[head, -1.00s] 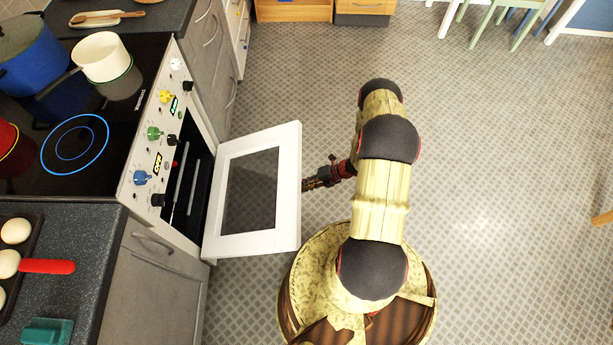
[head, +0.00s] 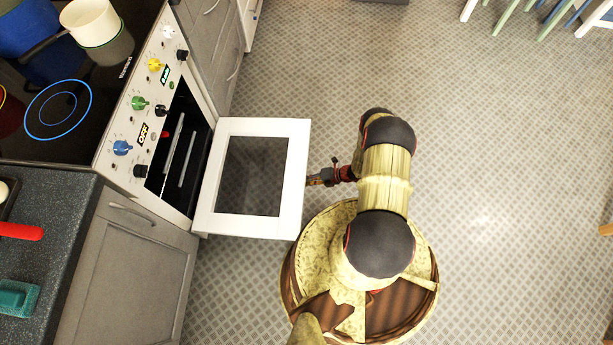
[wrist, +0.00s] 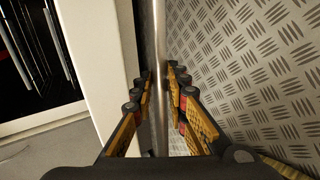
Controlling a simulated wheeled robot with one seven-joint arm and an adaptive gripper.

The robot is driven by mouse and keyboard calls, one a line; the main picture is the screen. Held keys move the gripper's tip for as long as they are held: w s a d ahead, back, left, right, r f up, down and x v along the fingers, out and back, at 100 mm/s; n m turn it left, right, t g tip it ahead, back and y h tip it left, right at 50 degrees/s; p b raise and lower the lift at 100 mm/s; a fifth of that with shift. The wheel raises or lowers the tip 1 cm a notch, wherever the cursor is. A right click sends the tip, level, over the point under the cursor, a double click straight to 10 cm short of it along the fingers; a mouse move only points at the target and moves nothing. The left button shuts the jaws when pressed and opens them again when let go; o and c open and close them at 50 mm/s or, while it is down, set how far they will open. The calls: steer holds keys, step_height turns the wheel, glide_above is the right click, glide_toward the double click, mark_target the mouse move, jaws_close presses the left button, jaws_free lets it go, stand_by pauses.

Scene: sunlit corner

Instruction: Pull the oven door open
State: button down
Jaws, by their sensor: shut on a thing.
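The oven (head: 172,150) is at the left in the head view, its dark cavity uncovered. Its white door (head: 297,175) with a dark window is hinged down, wide open and close to level. My gripper (head: 318,177) is at the door's outer edge. In the wrist view the fingers (wrist: 159,85) are closed on both sides of a metal bar, the door handle (wrist: 161,40). The white door edge (wrist: 90,50) is just left of the bar. The handle itself is hidden beneath the door in the head view.
A cooktop with a white pot (head: 92,22) and a blue pot (head: 25,28) is above the oven. Grey cabinets (head: 135,265) flank it. A counter (head: 60,215) is at lower left. The patterned floor (head: 500,200) to the right is clear.

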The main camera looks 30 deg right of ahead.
steer(key=shift+d+f, duration=0.15)
steer(key=shift+f, duration=0.75)
steer(key=shift+w, duration=0.1)
steer(key=c, duration=2.1)
jaws_free()
steer(key=shift+o, duration=1.4)
steer(key=shift+r, duration=0.1)
steer(key=shift+o, duration=0.5)
steer(key=v, duration=1.2)
steer(key=shift+r, duration=0.3)
